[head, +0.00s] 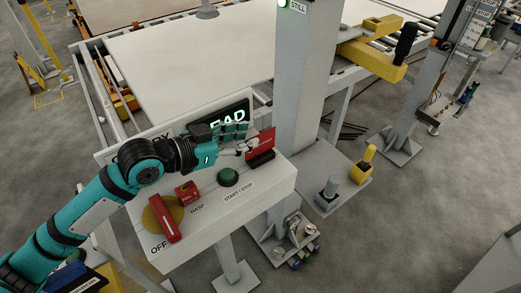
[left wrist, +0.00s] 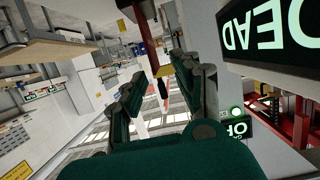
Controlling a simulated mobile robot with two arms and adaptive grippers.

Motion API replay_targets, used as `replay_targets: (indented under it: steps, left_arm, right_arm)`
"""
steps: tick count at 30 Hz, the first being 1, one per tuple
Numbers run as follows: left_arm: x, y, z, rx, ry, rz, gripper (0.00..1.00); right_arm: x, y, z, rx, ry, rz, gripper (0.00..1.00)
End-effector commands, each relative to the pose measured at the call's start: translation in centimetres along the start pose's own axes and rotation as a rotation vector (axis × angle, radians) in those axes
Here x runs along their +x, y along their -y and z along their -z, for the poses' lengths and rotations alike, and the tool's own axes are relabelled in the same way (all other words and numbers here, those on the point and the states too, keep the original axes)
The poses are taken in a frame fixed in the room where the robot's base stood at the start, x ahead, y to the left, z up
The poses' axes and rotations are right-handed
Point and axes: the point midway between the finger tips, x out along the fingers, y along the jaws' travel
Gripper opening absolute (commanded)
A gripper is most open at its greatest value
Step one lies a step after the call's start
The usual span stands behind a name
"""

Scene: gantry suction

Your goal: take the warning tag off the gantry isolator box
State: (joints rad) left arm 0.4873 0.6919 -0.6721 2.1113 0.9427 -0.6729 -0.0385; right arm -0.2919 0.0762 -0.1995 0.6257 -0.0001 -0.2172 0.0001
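A red card (head: 261,142), which looks like the warning tag, stands upright in a black holder (head: 262,159) on the back right of the white isolator box (head: 272,183). My left gripper (head: 241,141) is over the box, just left of the card, its fingers pointing towards it. In the left wrist view its fingers (left wrist: 163,88) are apart. A red strip (left wrist: 145,35) shows beyond or between them there; I cannot tell whether it is the card. Whether the fingers touch the card is unclear. My right gripper is not in view.
The box carries a green button (head: 228,177), a red handle (head: 166,219) at OFF and a small red piece (head: 187,192) by HASP. Behind the gripper is a lit display (head: 236,115), partly covered. A grey post (head: 305,90) rises close to the right.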

Motion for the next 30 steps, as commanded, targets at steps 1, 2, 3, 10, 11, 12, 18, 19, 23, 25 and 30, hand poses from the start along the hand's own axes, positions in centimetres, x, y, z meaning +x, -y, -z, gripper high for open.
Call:
replay_targets:
  steps: [1,2,3,10,11,12,18,19,23,25,30]
  left_arm:
    - [0.6,-0.2,0.3,-0.004,-0.001,-0.003,0.31]
    - [0.9,-0.3,0.4,-0.005,-0.001,-0.004,0.31]
    - [1.6,-0.4,0.6,-0.005,-0.002,-0.003,0.31]
    - [4.5,-0.5,0.3,-0.003,-0.002,-0.002,0.31]
    - [4.6,-0.5,0.2,-0.002,-0.001,-0.001,0.31]
    - [4.8,-0.5,0.1,-0.001,-0.001,-0.001,0.31]
    - [4.8,-0.4,0.1,-0.001,0.000,0.000,0.31]
    - [4.8,-0.4,0.1,-0.001,0.000,0.000,0.27]
    - [4.8,-0.4,0.1,-0.001,0.000,0.000,0.10]
    - [4.8,-0.4,0.1,-0.001,0.000,0.000,0.01]
    - [4.8,-0.4,0.1,-0.001,-0.001,0.000,0.00]
  right_arm:
    - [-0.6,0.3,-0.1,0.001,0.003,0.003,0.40]
    - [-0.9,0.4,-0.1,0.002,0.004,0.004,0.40]
    - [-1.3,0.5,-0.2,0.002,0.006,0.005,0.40]
    - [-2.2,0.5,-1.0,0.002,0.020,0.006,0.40]
    - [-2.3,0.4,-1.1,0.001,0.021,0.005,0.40]
    - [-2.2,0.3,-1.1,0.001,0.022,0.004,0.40]
    - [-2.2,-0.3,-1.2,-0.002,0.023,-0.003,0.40]
    - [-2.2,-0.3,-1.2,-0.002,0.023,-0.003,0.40]
    - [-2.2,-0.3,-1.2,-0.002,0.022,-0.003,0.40]
    - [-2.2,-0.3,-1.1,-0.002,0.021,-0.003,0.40]
    - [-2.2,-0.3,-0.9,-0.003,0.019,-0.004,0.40]
